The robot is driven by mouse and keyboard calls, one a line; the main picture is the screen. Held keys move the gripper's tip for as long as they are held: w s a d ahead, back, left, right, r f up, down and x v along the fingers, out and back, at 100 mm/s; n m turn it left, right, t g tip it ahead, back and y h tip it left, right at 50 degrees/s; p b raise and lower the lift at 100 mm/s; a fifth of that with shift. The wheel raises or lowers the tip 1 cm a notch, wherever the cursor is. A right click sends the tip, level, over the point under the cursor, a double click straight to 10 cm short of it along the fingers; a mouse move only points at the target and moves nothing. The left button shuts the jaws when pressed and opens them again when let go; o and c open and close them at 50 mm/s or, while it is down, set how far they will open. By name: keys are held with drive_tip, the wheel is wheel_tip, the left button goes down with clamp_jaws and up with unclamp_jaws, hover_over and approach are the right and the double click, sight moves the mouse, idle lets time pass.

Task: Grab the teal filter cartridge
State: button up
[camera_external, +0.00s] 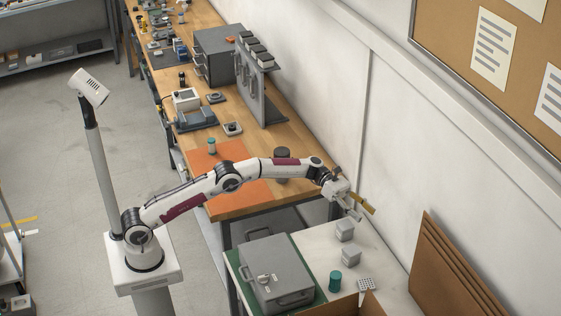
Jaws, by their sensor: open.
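The teal filter cartridge (335,281), a small upright cylinder, stands on the white tabletop (385,262) at the lower right, beside a large grey case. My gripper (357,210) is at the end of my outstretched arm, above the far part of this tabletop. It is farther back than the cartridge and apart from it. It looks open, with nothing visible in it; its fingertips are small in this view.
Two grey blocks (345,230) (351,256) stand between my gripper and the cartridge. A grey case (276,276), an open cardboard box (350,305) and a small perforated piece (366,284) surround the cartridge. The wall (390,190) is close behind my gripper.

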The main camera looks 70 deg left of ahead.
drive_tip(key=s+d+f+m+g, duration=0.1)
drive_tip(key=s+f+m+g, duration=0.35)
drive_tip(key=f, duration=0.65)
drive_tip(key=m+g+y, duration=0.2)
drive_tip(key=m+g, duration=0.2)
approach(335, 277)
drive_tip(key=shift+w+d+f+t, duration=0.15)
drive_tip(key=shift+d+f, duration=0.1)
drive_tip(key=shift+f, duration=0.35)
drive_tip(key=shift+w+d+f+t, duration=0.1)
drive_tip(key=shift+d+f, duration=0.1)
drive_tip(key=shift+f, duration=0.4)
drive_tip(key=shift+d, duration=0.1)
drive_tip(key=shift+x, duration=1.1)
drive_tip(key=shift+d+f, duration=0.1)
drive_tip(key=shift+d, duration=0.05)
drive_tip(key=shift+s+d, duration=0.1)
drive_tip(key=shift+x, duration=2.45)
drive_tip(key=shift+s+f, duration=0.1)
drive_tip(key=shift+s, duration=0.1)
